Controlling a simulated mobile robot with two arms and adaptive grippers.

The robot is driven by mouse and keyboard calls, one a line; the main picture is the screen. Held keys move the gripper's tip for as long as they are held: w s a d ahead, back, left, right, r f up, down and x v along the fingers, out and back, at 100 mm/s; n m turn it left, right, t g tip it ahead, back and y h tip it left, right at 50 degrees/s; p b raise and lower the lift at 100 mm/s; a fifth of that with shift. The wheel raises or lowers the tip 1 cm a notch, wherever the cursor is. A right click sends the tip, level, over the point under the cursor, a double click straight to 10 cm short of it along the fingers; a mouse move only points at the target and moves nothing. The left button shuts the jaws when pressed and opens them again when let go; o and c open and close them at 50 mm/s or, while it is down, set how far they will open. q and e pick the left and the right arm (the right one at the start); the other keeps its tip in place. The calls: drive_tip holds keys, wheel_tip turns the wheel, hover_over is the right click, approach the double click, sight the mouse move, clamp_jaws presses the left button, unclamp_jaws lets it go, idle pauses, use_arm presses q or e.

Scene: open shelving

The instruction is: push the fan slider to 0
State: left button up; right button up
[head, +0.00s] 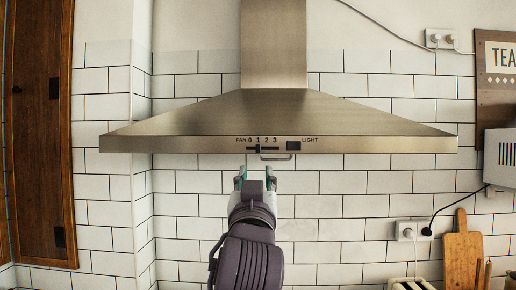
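The fan slider (257,149) is a small dark knob on a short horizontal track in the front panel of the range hood (190,143). The scale above it reads 0 1 2 3, and the knob stands under about the 1. My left gripper (256,174) is just below the panel in the picture, fingers pointing up and apart, with nothing seen between them. I see no contact with the slider. My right gripper is not in view.
A dark light switch (293,146) sits right of the slider. A thin metal loop (277,157) shows under the panel. A wooden cabinet (42,130) stands at left. Cutting boards (462,252) and a socket (407,231) are at lower right. The tiled wall beside my gripper is clear.

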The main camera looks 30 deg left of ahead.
sight(258, 148)
use_arm(q)
drive_tip(key=p+x, duration=0.5)
drive_tip(key=x, duration=0.6)
drive_tip(key=shift+w+a+p, duration=0.1)
drive_tip(key=shift+p, duration=0.2)
drive_tip(key=shift+w+a+r, duration=0.1)
drive_tip(key=shift+w+a, duration=0.1)
drive_tip(key=shift+w, duration=0.25)
clamp_jaws()
